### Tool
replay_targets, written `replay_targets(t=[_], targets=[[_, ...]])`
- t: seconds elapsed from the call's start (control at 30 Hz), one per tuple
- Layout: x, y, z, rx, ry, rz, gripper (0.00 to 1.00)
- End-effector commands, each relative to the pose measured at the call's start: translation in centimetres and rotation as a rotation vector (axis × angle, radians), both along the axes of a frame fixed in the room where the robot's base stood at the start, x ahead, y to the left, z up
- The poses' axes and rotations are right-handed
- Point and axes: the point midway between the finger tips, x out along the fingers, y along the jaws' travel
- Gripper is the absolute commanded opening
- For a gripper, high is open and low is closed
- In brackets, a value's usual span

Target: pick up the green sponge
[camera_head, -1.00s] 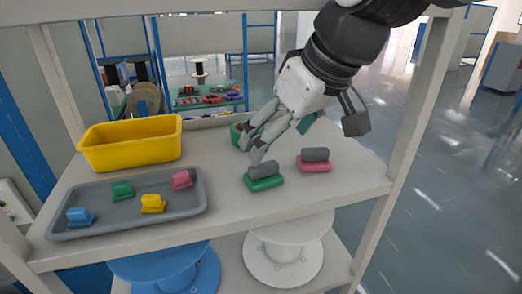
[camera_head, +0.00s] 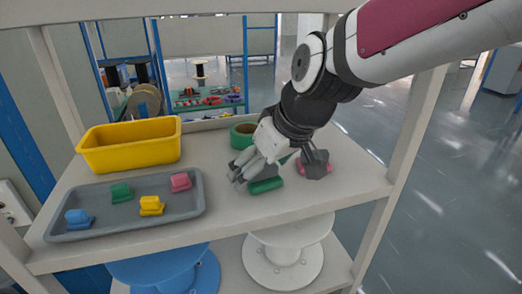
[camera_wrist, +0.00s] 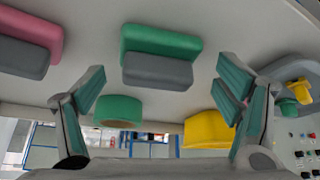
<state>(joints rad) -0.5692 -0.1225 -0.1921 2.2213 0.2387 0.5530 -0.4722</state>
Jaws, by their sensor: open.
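The green sponge (camera_head: 266,187), a green block with a grey part, lies on the shelf board right of the grey tray. In the head view my gripper (camera_head: 242,178) hangs over it and hides most of the grey part. In the wrist view the sponge (camera_wrist: 160,42) lies beyond and between the spread fingers of my gripper (camera_wrist: 162,78), apart from them. The gripper is open and empty.
A pink and grey block (camera_wrist: 32,35) lies right of the green sponge in the head view, partly hidden by my wrist. A green tape roll (camera_head: 241,132) stands behind. The grey tray (camera_head: 105,225) with small colored blocks and a yellow bin (camera_head: 130,155) are on the left. Shelf posts flank the board.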

Motion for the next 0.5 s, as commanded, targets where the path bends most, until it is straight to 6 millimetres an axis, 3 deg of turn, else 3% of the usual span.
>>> replay_targets(t=[0.07,0.27,0.3,0.5], targets=[[0.0,-0.01,0.03,0.0,0.0,0.0,0.85],[-0.01,-0.02,0.04,0.0,0.0,0.0,0.42],[-0.01,-0.02,0.03,0.0,0.0,0.0,0.38],[-0.03,-0.03,0.01,-0.001,0.001,0.0,0.38]])
